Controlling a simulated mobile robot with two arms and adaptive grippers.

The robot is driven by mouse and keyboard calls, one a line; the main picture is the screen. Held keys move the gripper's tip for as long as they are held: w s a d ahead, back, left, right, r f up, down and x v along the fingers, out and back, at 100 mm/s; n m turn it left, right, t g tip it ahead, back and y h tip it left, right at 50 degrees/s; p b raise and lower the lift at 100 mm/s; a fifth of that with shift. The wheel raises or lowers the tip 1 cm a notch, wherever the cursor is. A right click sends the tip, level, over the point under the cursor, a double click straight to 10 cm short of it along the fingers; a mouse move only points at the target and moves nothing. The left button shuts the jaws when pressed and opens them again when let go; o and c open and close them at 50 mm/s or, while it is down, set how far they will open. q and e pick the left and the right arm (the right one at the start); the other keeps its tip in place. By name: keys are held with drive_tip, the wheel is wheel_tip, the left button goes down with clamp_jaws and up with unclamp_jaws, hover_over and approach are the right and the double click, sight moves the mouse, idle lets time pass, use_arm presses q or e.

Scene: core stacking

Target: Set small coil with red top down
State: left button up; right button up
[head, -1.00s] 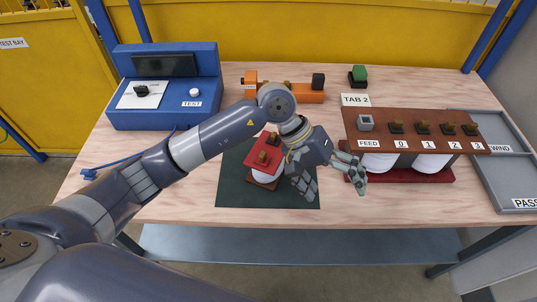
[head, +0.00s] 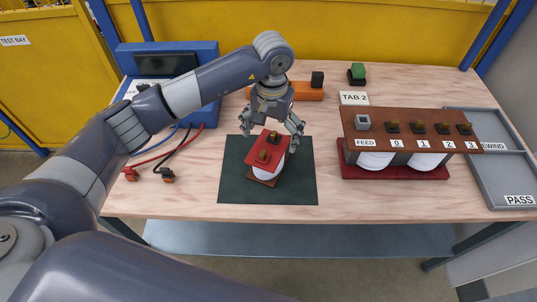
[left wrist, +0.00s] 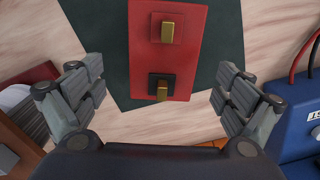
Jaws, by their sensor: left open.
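The small coil with the red top (head: 267,151) stands on the dark green mat (head: 235,187) in the head view. It has a white body, a brown base and two brass terminals on top, one with a black surround. My left gripper (head: 272,130) is open above it, with its fingers apart at the coil's far end. In the left wrist view the red top (left wrist: 175,55) lies between and beyond the open fingers (left wrist: 160,95), with a gap on both sides. My right gripper is not in view.
A large coil unit (head: 410,128) with terminals and labels stands right of the mat, and a grey tray (head: 500,180) is at the far right. A blue tester (head: 205,55) is behind my left arm. Red and black leads (head: 170,160) lie left of the mat.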

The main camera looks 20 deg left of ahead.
sight(269, 146)
use_arm(q)
drive_tip(key=shift+s+f+p, duration=0.2)
drive_tip(key=shift+f+p, duration=0.1)
drive_tip(key=shift+f, duration=0.05)
drive_tip(key=f, duration=0.1)
drive_tip(key=f+p, duration=0.1)
drive_tip(key=f, duration=0.1)
drive_tip(key=shift+s+a+f, duration=0.15)
drive_tip(key=shift+s+a, duration=0.1)
drive_tip(key=shift+w+f, duration=0.1)
drive_tip(key=shift+f, duration=0.45)
drive_tip(key=shift+r, duration=0.15)
drive_tip(key=c, duration=2.1)
drive_tip(key=shift+r, duration=0.1)
drive_tip(key=shift+w+r, duration=0.15)
drive_tip(key=shift+r, duration=0.4)
wheel_tip(269, 146, up, 2)
drive_tip(key=shift+b, duration=0.65)
drive_tip(key=s+d+r+b, duration=0.1)
drive_tip(key=s+d+b, duration=0.1)
drive_tip(key=s, duration=0.5)
drive_tip(key=s+d+r+b, duration=0.1)
drive_tip(key=s+d+b, duration=0.1)
drive_tip(key=s, duration=0.6)
drive_tip(key=shift+n, duration=0.7)
drive_tip(key=a, duration=0.2)
drive_tip(key=a+r, duration=0.1)
drive_tip(key=a, duration=0.5)
drive_tip(key=shift+r, duration=0.4)
